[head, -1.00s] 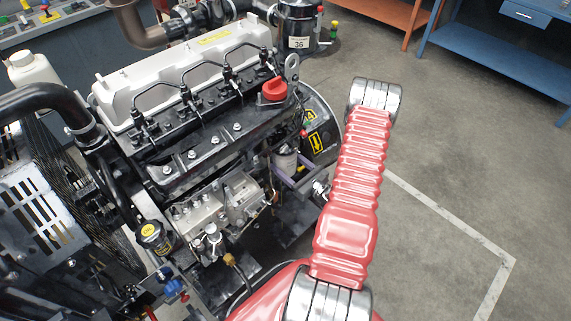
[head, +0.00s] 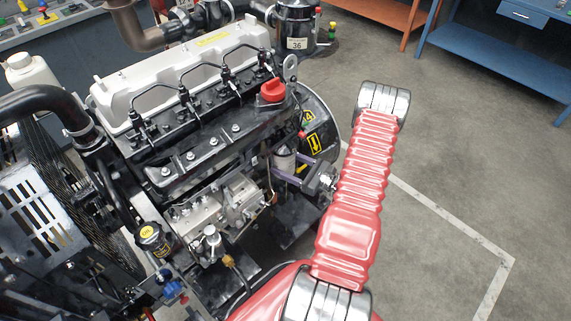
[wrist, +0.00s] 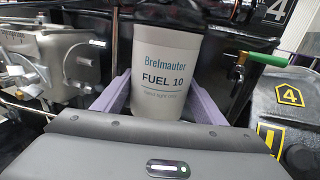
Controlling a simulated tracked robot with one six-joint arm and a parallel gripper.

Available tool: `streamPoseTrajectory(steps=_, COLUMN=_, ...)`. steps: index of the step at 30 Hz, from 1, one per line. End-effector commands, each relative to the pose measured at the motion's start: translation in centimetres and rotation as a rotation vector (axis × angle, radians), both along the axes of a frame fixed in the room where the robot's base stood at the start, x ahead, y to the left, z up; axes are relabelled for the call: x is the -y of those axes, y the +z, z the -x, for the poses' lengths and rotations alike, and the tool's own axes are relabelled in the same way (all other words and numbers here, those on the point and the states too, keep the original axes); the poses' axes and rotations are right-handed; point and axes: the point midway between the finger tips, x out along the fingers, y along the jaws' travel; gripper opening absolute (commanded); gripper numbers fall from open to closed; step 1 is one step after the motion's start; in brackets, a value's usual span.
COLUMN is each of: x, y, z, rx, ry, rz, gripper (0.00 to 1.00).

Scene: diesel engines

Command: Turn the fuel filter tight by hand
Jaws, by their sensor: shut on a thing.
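The fuel filter (wrist: 166,72) is a light grey canister marked "FUEL 10", with a smaller line reading "hand tight only". It stands upright in the wrist view, its top running under a dark part of the engine. My gripper (wrist: 160,100) is shut on it, with one purple finger against each side. In the head view the filter (head: 285,160) shows small on the near side of the engine, and my gripper (head: 292,168) reaches it from the right. The filter's lower end is hidden behind my gripper body.
The engine (head: 200,110) has a red cap (head: 273,90) above the filter. A green-handled valve (wrist: 262,59) sits close right of the filter, above a black housing marked 4 (wrist: 290,95). A metal pump (wrist: 62,58) is to the left. Open floor (head: 450,150) lies to the right.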

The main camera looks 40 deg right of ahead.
Motion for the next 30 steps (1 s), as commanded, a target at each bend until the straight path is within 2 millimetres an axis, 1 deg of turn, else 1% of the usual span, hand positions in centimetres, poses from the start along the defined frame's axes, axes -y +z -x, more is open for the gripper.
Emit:
streamPoseTrajectory(steps=11, x=0.14, y=0.09, z=-0.06, rx=0.001, ry=0.016, rz=0.001, gripper=0.25)
streamPoseTrajectory(steps=12, x=0.14, y=0.09, z=-0.06, rx=0.001, ry=0.016, rz=0.001, gripper=0.66)
streamPoseTrajectory(steps=21, x=0.07, y=0.03, z=-0.02, rx=0.0, ry=0.017, rz=0.0, gripper=0.87)
streamPoseTrajectory(steps=26, x=0.05, y=0.02, z=-0.02, rx=0.0, ry=0.017, rz=0.0, gripper=0.87)
streamPoseTrajectory(steps=28, x=0.01, y=-0.06, z=0.01, rx=-0.002, ry=0.017, rz=0.0, gripper=0.83)
streamPoseTrajectory(steps=30, x=0.01, y=-0.05, z=0.01, rx=-0.001, ry=0.017, rz=-0.001, gripper=0.83)
